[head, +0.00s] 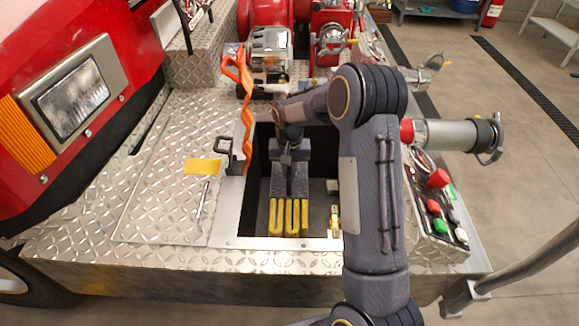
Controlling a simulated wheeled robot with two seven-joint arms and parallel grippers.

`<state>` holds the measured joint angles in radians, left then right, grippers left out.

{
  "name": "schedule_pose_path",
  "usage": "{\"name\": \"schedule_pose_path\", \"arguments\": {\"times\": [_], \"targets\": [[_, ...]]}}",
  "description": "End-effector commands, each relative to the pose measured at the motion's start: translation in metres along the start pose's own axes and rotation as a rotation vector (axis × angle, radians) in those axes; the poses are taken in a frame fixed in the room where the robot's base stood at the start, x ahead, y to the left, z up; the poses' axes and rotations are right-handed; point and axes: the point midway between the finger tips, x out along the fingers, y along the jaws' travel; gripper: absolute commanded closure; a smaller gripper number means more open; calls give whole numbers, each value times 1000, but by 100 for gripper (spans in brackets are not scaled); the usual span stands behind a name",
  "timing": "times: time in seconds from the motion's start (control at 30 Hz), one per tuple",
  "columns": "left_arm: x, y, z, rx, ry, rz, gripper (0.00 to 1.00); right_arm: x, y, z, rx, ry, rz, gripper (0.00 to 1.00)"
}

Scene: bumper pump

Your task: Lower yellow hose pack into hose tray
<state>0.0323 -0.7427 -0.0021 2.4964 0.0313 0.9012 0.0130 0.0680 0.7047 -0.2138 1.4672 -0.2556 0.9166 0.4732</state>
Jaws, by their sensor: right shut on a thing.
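The yellow hose pack (289,216) hangs in folded upright strands at the front of the dark recessed hose tray (322,160) in the truck's diamond-plate bumper. My right gripper (289,190) is above the pack and shut on its top. The pack is within the tray opening as seen from above; whether it touches the tray floor cannot be told. My right arm hides the right side of the tray. My left gripper is not in view.
An orange strap (240,95) and a black latch (229,152) are left of the tray. A yellow cloth (203,166) and a pen-like rod (202,200) lie on the diamond plate. A brass fitting (335,221) is inside the tray. A capped grey pipe (452,135) juts out right.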

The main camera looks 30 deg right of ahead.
Motion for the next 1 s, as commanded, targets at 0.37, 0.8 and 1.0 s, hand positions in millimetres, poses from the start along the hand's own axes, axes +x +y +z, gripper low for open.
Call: {"name": "schedule_pose_path", "arguments": {"times": [0.37, 0.8, 1.0], "targets": [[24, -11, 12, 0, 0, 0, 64, 40, -1, -1, 0, 5, -3, 100], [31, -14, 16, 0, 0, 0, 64, 53, -1, -2, 0, 6, -4, 100], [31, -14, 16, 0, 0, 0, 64, 53, -1, -2, 0, 6, -4, 100]]}}
